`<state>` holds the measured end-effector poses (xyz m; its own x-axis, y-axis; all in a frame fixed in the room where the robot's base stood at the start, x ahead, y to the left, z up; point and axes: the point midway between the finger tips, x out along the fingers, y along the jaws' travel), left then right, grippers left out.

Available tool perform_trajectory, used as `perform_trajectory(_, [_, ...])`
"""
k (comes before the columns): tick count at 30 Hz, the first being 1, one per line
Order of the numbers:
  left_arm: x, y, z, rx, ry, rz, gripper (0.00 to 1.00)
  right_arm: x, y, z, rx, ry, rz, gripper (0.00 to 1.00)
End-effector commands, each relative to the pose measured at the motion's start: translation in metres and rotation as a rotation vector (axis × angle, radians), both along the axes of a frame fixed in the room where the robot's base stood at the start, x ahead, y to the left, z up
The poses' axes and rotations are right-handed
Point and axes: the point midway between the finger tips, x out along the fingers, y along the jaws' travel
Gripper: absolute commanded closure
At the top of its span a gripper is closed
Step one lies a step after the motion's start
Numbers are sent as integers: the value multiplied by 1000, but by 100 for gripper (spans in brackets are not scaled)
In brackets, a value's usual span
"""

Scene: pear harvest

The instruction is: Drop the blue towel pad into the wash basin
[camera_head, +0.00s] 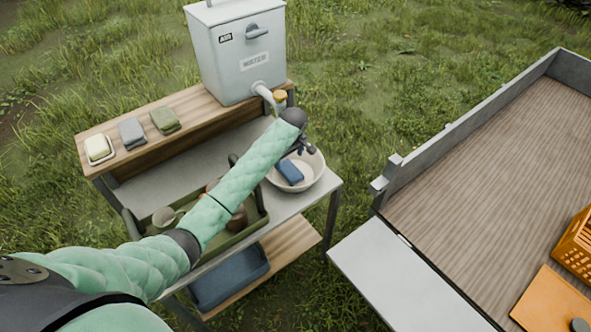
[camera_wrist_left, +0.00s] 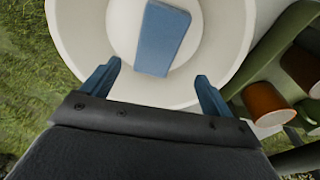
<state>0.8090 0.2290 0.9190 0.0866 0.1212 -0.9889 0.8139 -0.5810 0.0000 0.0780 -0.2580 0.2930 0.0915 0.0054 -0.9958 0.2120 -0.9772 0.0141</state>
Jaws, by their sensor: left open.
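The blue towel pad (camera_head: 289,172) lies inside the white wash basin (camera_head: 318,182) in the head view. In the left wrist view the same pad (camera_wrist_left: 163,38) rests on the floor of the basin (camera_wrist_left: 73,28), apart from the fingers. My left gripper (camera_head: 308,149) is over the basin's far rim in the head view. In the left wrist view its two blue fingers (camera_wrist_left: 156,82) are spread with nothing between them. My right gripper is in neither view.
A water tank (camera_head: 232,45) with a spout stands on the wooden shelf behind. Grey (camera_head: 131,133) and green (camera_head: 166,120) pads and a soap dish (camera_head: 99,150) sit there too. A green tray (camera_head: 249,223) with cups is left of the basin. A cart bed (camera_head: 470,170) stands at the right.

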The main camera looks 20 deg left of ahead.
Motion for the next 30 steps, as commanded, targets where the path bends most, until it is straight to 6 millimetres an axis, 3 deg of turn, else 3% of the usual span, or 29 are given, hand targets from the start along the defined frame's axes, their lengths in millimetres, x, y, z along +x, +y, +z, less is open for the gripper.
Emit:
perform_trajectory(7, [0,-2,10,-1,-2,0,14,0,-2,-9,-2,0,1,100])
perform_trajectory(21, [-6,-9,71,-1,-1,0,14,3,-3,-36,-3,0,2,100])
perform_trajectory(30, [-7,-10,77,0,0,0,14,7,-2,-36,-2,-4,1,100])
